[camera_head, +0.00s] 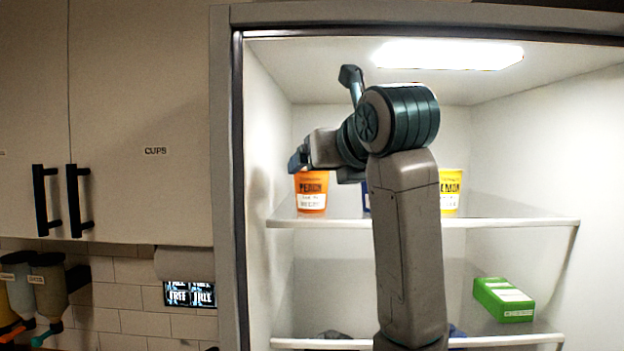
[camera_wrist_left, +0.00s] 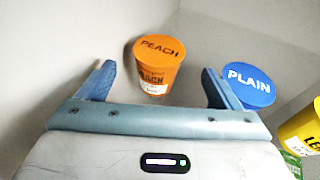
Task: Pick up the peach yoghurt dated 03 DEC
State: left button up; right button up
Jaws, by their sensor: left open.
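The orange peach yoghurt cup (camera_head: 312,188) stands upright at the left of the upper shelf in the head view. Its date label is too small to read. In the left wrist view the peach cup (camera_wrist_left: 154,68) has an orange lid reading PEACH and lies between and beyond my open fingers. My left gripper (camera_head: 298,160) is at the cup's top in the head view, its fingers partly hidden by the wrist. It also shows in the left wrist view (camera_wrist_left: 159,82), open and empty. My right gripper is not in view.
A blue PLAIN cup (camera_wrist_left: 248,86) stands just right of the peach cup, near my right-hand finger. A yellow lemon cup (camera_head: 450,191) is further right. A green cheese box (camera_head: 504,299) lies on the lower shelf. The cabinet's left wall (camera_head: 265,130) is close to the peach cup.

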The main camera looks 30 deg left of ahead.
aim_at(311, 174)
pick_arm(q)
jog(key=p+x, duration=0.3)
jog(key=x, duration=0.4)
jog(key=shift+a, duration=0.1)
jog(key=shift+w+a+f, duration=0.15)
jog(key=shift+a+f, duration=0.05)
jog(key=shift+a, duration=0.1)
jog(key=shift+d+r, duration=0.1)
jog(key=shift+d, duration=0.25)
jog(key=c, duration=1)
jog(key=shift+a, duration=0.1)
jog(key=shift+c, duration=0.5)
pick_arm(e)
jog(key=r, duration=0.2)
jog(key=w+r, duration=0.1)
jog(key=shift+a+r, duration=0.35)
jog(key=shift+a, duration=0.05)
